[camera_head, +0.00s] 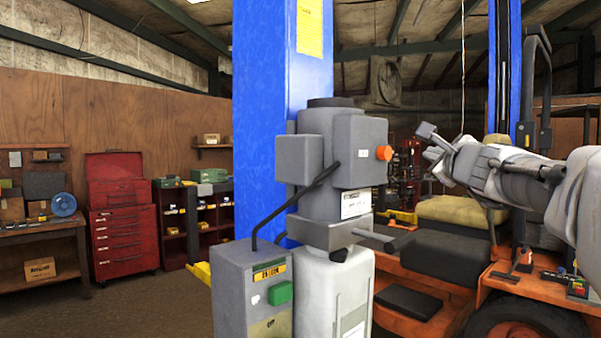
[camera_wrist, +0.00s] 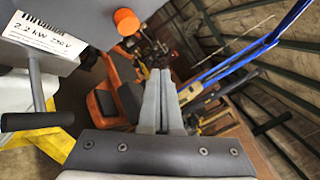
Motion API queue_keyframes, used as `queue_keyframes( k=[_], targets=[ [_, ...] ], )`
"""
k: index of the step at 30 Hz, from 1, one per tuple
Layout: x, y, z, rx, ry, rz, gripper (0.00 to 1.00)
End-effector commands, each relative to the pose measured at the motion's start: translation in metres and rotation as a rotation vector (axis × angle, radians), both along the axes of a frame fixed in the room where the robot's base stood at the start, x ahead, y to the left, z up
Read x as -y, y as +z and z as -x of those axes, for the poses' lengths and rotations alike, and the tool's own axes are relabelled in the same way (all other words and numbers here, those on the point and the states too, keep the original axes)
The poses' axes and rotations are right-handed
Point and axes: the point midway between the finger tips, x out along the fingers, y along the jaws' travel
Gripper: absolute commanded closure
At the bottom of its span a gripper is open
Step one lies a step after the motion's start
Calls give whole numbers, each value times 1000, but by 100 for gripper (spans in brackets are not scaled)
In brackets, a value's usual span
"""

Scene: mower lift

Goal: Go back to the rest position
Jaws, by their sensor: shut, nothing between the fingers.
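My gripper (camera_head: 431,153) is at the end of my arm, which reaches in from the right edge of the head view. It is raised in the air to the right of the grey lift power unit (camera_head: 333,138) and points left towards it. In the wrist view my gripper (camera_wrist: 160,72) has both fingers together with nothing between them. The orange button (camera_head: 384,153) on the unit's side is left of my gripper, with a gap in the picture between them. It also shows in the wrist view (camera_wrist: 126,22).
A blue lift column (camera_head: 262,110) stands behind the power unit. A black lever (camera_head: 375,240) juts from the unit. A grey control box (camera_head: 236,290) with a green button (camera_head: 280,293) is in front. An orange mower (camera_head: 455,290) with black and tan seats is below my arm.

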Motion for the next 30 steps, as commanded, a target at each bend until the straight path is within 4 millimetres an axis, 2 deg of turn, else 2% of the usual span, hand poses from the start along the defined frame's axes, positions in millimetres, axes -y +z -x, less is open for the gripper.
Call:
queue_keyframes(
  k=[5, 8, 11, 15, 18, 21, 25, 30],
  targets=[
    [-13, -4, 4, -18, 27, 51, 100],
    [-41, -15, 13, -60, 92, 174, 100],
    [-80, -38, 31, -125, 192, 361, 100],
    [-134, -82, 65, -223, 357, 652, 100],
    [-166, -120, 95, -292, 482, 859, 100],
    [-189, -160, 129, -360, 608, 1067, 100],
    [-206, -216, 178, -449, 776, 1334, 100],
    [-203, -283, 242, -569, 986, 1674, 100]
  ],
)
